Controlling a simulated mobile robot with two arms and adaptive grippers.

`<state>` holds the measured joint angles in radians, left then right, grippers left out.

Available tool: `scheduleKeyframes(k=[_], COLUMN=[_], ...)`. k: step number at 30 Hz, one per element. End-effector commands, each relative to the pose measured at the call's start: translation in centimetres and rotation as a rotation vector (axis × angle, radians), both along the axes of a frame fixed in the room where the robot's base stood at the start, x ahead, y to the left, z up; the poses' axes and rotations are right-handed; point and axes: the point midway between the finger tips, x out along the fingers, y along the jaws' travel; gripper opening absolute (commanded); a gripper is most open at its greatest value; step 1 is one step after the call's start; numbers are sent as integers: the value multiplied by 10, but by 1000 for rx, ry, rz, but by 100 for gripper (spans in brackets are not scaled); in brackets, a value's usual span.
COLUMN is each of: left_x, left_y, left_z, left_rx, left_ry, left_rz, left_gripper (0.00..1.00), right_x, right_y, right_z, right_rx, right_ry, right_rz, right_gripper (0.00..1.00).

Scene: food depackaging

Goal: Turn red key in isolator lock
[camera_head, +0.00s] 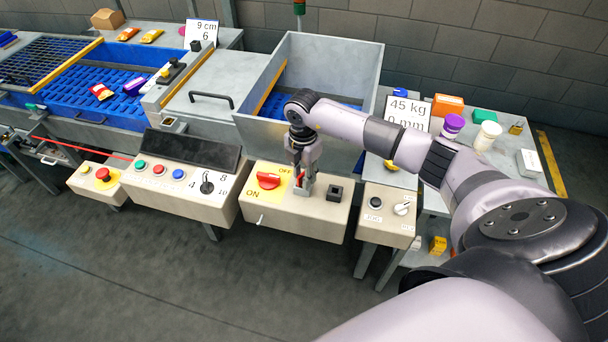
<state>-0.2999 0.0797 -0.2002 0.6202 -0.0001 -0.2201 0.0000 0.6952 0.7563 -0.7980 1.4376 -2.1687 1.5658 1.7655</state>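My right gripper (304,190) points down onto the beige isolator box (280,222), just right of its red rotary switch (268,181). Its fingers are close together around a small red piece, the red key (300,179), of which only a sliver shows. The lock under the fingertips is hidden by the gripper, so I cannot tell how far the key sits in it. The red switch sits on a yellow plate marked OFF at the top and ON at the lower left. My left gripper is not in view.
A black square socket (334,193) is right of the gripper on the same box. A small box (388,215) with a knob stands further right. A button panel (175,185) is at the left. A grey hopper (310,72) rises behind my gripper.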

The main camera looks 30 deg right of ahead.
Motion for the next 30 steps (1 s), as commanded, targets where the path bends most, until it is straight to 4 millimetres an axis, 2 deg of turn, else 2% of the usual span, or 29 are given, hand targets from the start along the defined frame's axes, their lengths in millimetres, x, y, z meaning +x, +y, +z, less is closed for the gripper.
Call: scheduleKeyframes(k=[8,30], left_x=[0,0], left_y=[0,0], left_z=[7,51], left_rx=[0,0], left_ry=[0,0], left_rz=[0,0], left_gripper=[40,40], right_x=[0,0], right_y=[0,0], right_z=[9,68], right_rx=[0,0], right_ry=[0,-1], right_rz=[0,1], right_gripper=[27,27])
